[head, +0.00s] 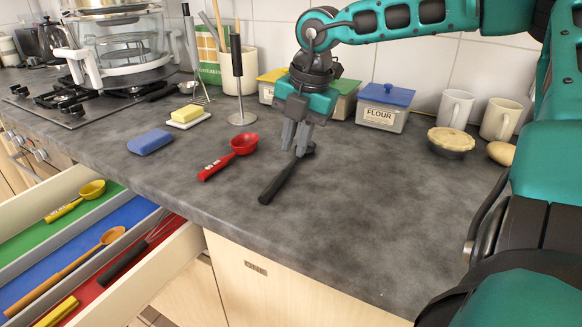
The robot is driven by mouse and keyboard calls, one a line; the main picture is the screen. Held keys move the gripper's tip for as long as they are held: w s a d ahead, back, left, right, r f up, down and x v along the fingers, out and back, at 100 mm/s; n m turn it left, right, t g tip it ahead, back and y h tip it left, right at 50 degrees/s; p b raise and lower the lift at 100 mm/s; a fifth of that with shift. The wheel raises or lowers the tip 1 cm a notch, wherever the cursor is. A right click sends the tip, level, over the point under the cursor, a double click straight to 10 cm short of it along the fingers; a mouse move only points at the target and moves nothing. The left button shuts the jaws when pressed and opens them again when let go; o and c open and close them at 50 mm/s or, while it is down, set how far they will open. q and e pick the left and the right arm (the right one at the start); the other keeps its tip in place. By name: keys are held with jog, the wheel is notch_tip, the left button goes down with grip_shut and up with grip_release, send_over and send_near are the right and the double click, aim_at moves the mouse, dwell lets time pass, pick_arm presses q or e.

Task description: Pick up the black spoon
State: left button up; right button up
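The black spoon (277,184) lies on the dark grey counter, with its handle toward the front edge and its head toward the back. My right gripper (296,151) reaches down from above over the head end of the spoon. Its two grey fingers are slightly apart, with the tips at or just above the spoon's neck. The fingers partly hide the neck and head, and I cannot tell whether they touch it. The spoon appears to rest on the counter. My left gripper is not in view.
A red ladle (243,145) and blue sponge (150,141) lie to the left. A metal stand (238,85) and flour tin (384,108) are behind. A pie (450,141) and mugs stand back right. An open drawer (190,243) holds utensils. The front right counter is clear.

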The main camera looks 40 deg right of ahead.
aim_at(289, 166)
jog(key=f, duration=0.2)
jog(key=w+f, duration=0.1)
jog(key=f, duration=0.1)
jog(key=shift+a+f, duration=0.1)
jog(key=shift+f, duration=0.1)
jog(key=shift+c, duration=0.4)
grip_shut()
